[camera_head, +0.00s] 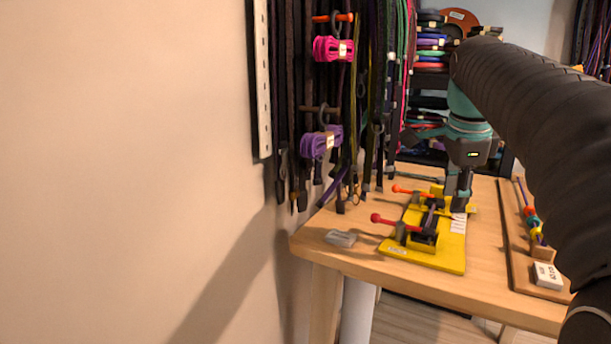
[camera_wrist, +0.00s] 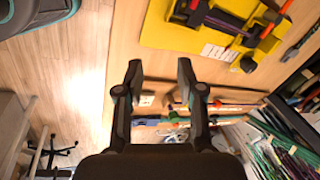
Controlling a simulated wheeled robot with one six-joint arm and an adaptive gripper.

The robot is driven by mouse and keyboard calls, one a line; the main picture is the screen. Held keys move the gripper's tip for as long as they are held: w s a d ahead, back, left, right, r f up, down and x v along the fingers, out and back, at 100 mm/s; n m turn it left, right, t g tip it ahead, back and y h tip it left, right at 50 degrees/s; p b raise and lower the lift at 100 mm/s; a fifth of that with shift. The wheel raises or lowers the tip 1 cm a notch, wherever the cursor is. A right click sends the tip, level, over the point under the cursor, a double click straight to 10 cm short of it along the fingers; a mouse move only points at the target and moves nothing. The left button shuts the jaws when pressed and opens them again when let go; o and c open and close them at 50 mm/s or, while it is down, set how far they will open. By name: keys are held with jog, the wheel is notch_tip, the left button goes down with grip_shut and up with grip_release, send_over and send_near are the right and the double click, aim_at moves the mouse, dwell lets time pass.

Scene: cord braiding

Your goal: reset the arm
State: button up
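My gripper (camera_head: 457,192) hangs pointing down over the far right part of the yellow board in the head view. In the wrist view my gripper (camera_wrist: 159,72) has its two fingers apart with nothing between them. The yellow board (camera_head: 446,254) lies on the wooden table and carries clamps with a red-handled lever (camera_head: 386,220) and an orange-handled lever (camera_head: 406,190). The board also shows at the top of the wrist view (camera_wrist: 160,32), where a purple cord (camera_wrist: 225,20) runs between its clamps. My fingertips partly cover the board's far end in the head view.
A wooden bead rack (camera_head: 517,262) with a white labelled box (camera_head: 547,275) lies at the table's right side. A small grey block (camera_head: 341,239) sits near the left edge. Cords and bundles (camera_head: 321,143) hang on the left wall. Shelves (camera_head: 431,83) stand behind.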

jog(key=s+a+f+n, duration=0.3)
jog(key=s+f+n, duration=0.1)
jog(key=f+n, duration=0.7)
jog(key=s+a+f+n+t, duration=0.1)
jog(key=s+a+f+n, duration=0.1)
jog(key=s, duration=0.3)
jog(key=s+a+f+n+t, duration=0.1)
jog(key=s+a+f+n, duration=0.2)
jog(key=s, duration=0.3)
jog(key=s+a+f+n+y, duration=0.1)
jog(key=s+a+f+n, duration=0.1)
jog(key=s+f, duration=0.3)
jog(key=shift+s+a+n+t, duration=0.4)
jog(key=shift+s+n, duration=0.1)
jog(key=shift+n, duration=0.2)
